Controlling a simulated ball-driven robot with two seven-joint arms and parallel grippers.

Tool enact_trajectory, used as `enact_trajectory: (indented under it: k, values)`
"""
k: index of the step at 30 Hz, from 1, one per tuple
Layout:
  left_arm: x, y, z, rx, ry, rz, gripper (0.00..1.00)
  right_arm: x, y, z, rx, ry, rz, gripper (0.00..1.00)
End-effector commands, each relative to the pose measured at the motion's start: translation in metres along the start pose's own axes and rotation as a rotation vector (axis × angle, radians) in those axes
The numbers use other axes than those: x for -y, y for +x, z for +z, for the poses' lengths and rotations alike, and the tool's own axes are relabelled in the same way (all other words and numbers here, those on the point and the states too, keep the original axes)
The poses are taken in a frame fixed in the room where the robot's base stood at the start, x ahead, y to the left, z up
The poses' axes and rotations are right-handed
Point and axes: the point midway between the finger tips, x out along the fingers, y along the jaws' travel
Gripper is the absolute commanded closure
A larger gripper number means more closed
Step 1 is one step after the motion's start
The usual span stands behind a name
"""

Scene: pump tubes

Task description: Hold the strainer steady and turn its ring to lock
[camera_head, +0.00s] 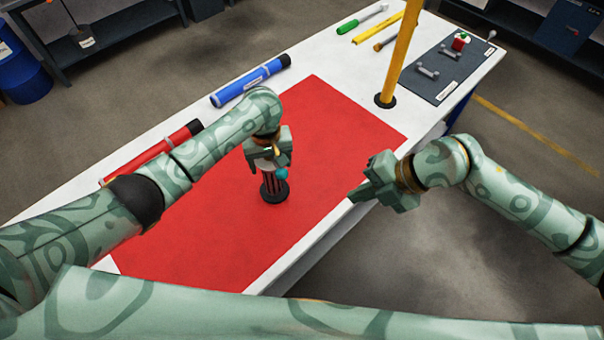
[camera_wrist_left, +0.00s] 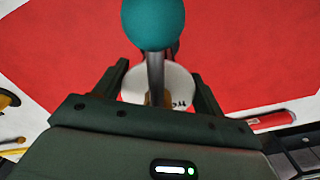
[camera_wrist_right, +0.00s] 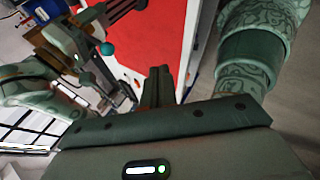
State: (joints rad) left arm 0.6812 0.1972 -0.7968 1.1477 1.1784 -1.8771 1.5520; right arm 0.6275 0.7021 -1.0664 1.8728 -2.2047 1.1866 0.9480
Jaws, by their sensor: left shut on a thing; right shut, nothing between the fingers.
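The strainer (camera_head: 271,190) stands upright on the red mat (camera_head: 330,120), with a dark slatted body and a black round base. A teal ball (camera_head: 282,173) on a short metal rod sticks out at its side; the ball is large in the left wrist view (camera_wrist_left: 153,22). My left gripper (camera_head: 267,160) is shut on the strainer's white top (camera_wrist_left: 178,85), one finger on each side. The ring cannot be made out clearly behind the gripper. My right gripper (camera_head: 358,193) is shut and empty, right of the strainer at the table's near edge. The teal ball also shows in the right wrist view (camera_wrist_right: 107,48).
A blue tube (camera_head: 250,80) and a red tube (camera_head: 155,152) lie along the table's far edge. A yellow post (camera_head: 400,50) stands behind my right gripper. A dark tray (camera_head: 447,70) with small parts lies at the far right. The mat around the strainer is clear.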

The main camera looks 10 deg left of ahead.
Motion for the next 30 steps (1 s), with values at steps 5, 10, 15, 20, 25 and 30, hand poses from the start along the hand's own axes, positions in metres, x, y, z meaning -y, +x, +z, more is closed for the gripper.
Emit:
enact_trajectory:
  k: [5,10,15,20,25,30]
  values:
    - [0.000,0.002,0.001,0.003,0.000,-0.001,0.67,-0.002,-0.001,0.008,0.031,-0.541,0.063,1.00]
    - [0.000,0.001,0.001,0.003,0.000,-0.001,0.67,-0.012,-0.001,0.012,0.099,-1.069,0.116,1.00]
    - [0.000,0.001,0.001,0.003,0.001,0.000,0.67,-0.022,-0.003,0.016,0.183,-1.496,0.134,1.00]
    - [0.000,0.001,0.001,0.003,0.001,0.001,0.67,-0.026,-0.004,0.018,0.232,-1.735,0.121,1.00]
    - [-0.001,0.001,0.002,0.004,0.001,0.001,0.67,-0.028,0.002,0.018,0.240,-1.816,0.113,1.00]
    - [-0.001,0.001,0.002,0.004,0.001,0.002,0.67,-0.034,0.027,0.019,0.240,-1.817,0.115,1.00]
